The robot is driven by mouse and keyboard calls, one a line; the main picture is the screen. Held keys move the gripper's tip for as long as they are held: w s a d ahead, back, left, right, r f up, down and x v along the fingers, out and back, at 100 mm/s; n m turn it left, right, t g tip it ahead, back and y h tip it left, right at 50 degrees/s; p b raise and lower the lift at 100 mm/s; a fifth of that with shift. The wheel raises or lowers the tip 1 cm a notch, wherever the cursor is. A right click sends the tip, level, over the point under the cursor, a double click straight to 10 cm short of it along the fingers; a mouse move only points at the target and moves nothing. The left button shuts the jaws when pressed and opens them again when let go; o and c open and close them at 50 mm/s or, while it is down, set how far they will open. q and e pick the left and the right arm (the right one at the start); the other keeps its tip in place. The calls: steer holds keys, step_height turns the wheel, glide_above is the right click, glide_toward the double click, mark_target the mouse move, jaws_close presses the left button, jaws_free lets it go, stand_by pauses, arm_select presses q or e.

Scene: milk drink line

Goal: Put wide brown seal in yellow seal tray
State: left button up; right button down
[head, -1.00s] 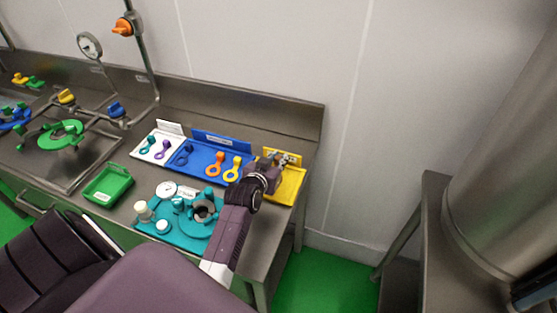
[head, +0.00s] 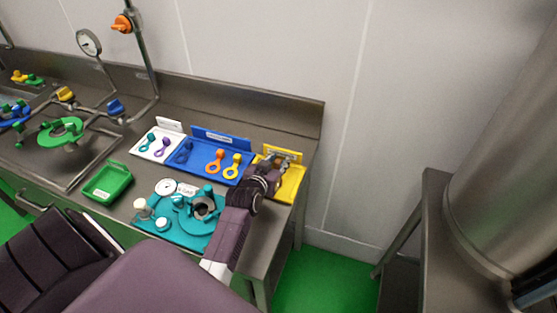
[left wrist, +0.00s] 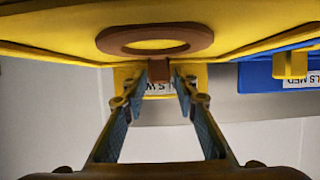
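The wide brown seal (left wrist: 155,39) shows in the left wrist view as a flat brown ring with a short tab, lying against the yellow seal tray (left wrist: 60,25). In the head view the tray (head: 292,186) stands at the right end of the bench, and my left gripper and arm cover much of it. My left gripper (head: 281,158) is over this tray. In the left wrist view its two fingertips (left wrist: 160,80) stand on either side of the tab, with a narrow gap showing between them. The right gripper is not in view.
A blue tray (head: 205,168) with orange, yellow and blue seals stands left of the yellow tray, then a white tray (head: 147,151). A teal fixture (head: 180,232) and a green bin (head: 108,180) stand nearer me. Pipes and valves stand farther left.

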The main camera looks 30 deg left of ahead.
arm_select(q)
steer(key=shift+o, duration=0.3)
steer(key=shift+r, duration=0.1)
steer(key=shift+r, duration=0.4)
steer(key=shift+s+r, duration=0.15)
steer(key=shift+s, duration=0.05)
steer(key=v, duration=1)
steer(key=shift+s+d+b, duration=0.1)
steer(key=shift+s+b, duration=0.1)
steer(key=shift+b, duration=0.1)
steer(key=shift+s+d+r, duration=0.15)
steer(key=shift+s+r, duration=0.1)
steer(key=shift+s, duration=0.3)
